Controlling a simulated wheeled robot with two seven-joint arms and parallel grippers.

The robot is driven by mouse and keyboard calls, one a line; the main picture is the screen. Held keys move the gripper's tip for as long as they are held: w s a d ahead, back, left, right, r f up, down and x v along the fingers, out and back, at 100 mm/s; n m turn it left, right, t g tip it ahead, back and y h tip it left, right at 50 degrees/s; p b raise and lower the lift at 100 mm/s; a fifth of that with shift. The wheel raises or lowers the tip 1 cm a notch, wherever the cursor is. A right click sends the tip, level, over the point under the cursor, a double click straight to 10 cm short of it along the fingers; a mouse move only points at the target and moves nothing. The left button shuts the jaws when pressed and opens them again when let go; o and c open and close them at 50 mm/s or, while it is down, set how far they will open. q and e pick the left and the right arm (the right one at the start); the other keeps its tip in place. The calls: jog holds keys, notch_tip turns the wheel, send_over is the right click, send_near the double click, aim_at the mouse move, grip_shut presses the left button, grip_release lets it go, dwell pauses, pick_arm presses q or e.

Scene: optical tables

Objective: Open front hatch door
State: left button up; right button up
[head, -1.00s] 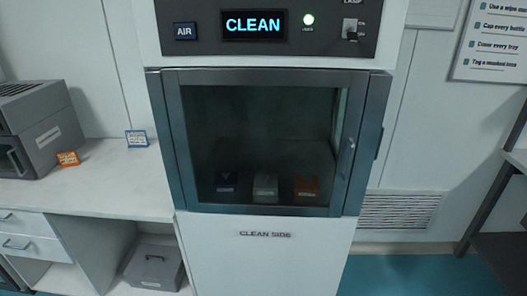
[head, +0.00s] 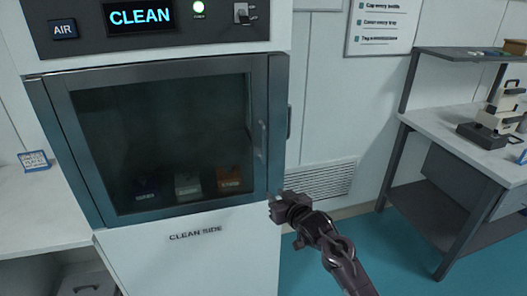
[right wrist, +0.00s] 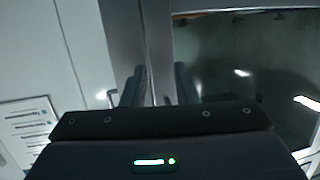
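The front hatch door (head: 165,67), a metal frame around a dark glass pane, is shut on the white cabinet. Its slim upright handle (head: 262,141) is on the right side of the frame. My right gripper (head: 272,203) is just right of the door's lower right corner, below the handle; it seems to hold nothing. In the right wrist view its two fingers (right wrist: 160,88) stand apart, with a pale upright strip of the cabinet front seen between them. I cannot tell whether they touch it. My left gripper is out of view.
Behind the glass sit a dark blue, a pale and an orange box (head: 229,179). A control panel (head: 150,20) reading CLEAN is above. A white counter (head: 40,215) is at left. A grey bench (head: 425,125) with a microscope (head: 497,117) is at right. The blue floor between is clear.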

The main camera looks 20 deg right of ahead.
notch_tip(320, 180, up, 15)
jog(key=t, duration=0.3)
jog(key=shift+w+a+f+p, duration=0.1)
jog(key=shift+w+a+p, duration=0.25)
jog(key=shift+w, duration=0.85)
jog(key=shift+w+a+r+p, duration=0.1)
jog(key=shift+w+p, duration=0.35)
jog(key=shift+w, duration=0.8)
jog(key=shift+w+a+f+p, duration=0.1)
jog(key=shift+w+a+p, duration=0.25)
jog(key=shift+w, duration=0.85)
jog(key=shift+d, duration=0.1)
jog(key=shift+c, duration=0.4)
grip_shut()
